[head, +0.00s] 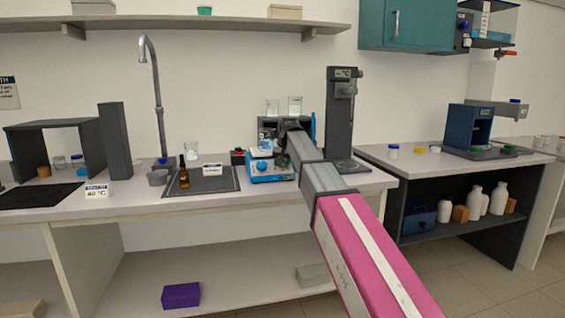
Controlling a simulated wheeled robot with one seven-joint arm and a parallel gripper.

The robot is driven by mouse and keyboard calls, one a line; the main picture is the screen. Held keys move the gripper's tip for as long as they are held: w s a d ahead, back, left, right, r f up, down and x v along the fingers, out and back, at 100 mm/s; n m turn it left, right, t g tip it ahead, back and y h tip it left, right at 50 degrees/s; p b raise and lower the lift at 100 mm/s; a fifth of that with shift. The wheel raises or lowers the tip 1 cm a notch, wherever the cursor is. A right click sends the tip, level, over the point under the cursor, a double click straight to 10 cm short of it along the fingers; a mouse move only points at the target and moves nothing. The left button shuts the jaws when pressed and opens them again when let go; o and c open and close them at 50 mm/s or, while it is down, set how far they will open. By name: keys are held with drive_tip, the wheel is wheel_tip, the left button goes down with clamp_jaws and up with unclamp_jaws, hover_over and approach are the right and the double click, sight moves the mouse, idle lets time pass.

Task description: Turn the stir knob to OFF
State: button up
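A blue and white hotplate stirrer (270,175) sits on the middle bench, just right of the dark mat. Small controls show on its front, but they are too small to tell which is the stir knob or where it points. My arm reaches in from the lower right. My gripper (278,149) is at the stirrer's upper right side, close over it. The fingers are dark and small against the things behind, so I cannot tell whether they are open, shut or touching the stirrer.
A dark mat (213,187) with a brown bottle (184,174) lies left of the stirrer. A tall dark-grey instrument (341,115) stands to the right. Beakers (295,106) stand on a dark stand behind. A tall faucet (158,100) rises at the left.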

drive_tip(key=n+h, duration=0.1)
drive_tip(key=n, duration=0.9)
drive_tip(key=n+t, duration=0.1)
drive_tip(key=n, duration=0.2)
drive_tip(key=shift+a+n+h, duration=0.1)
drive_tip(key=shift+n+h, duration=0.2)
idle(0.5)
drive_tip(key=o, duration=0.9)
drive_tip(key=shift+s, duration=0.1)
drive_tip(key=v, duration=1)
drive_tip(key=shift+s+r, duration=0.2)
drive_tip(key=shift+r, duration=0.1)
